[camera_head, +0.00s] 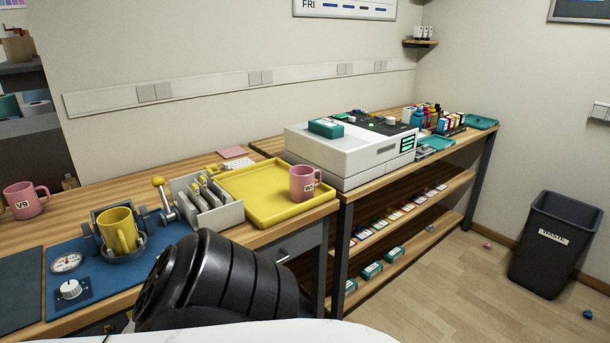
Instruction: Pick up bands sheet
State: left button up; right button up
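I cannot tell for sure which thing is the bands sheet. A small whitish patterned piece (238,163) lies behind the yellow tray (240,188), partly hidden by its rim. A flat pink piece (232,153) lies just beyond it. A grey caddy (208,214) with several upright yellow-and-dark items stands left of the tray. A black ribbed arm link of mine covers the bench's front middle. Neither of my grippers shows.
A yellow mug (118,232) sits in the press on a blue mat (75,268). One pink mug (304,183) is on the tray, another (25,201) at far left. A white printer (345,150) stands right. A dark bin (553,247) is on the floor.

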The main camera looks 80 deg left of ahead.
aim_at(204, 193)
jog(key=u, duration=2.25)
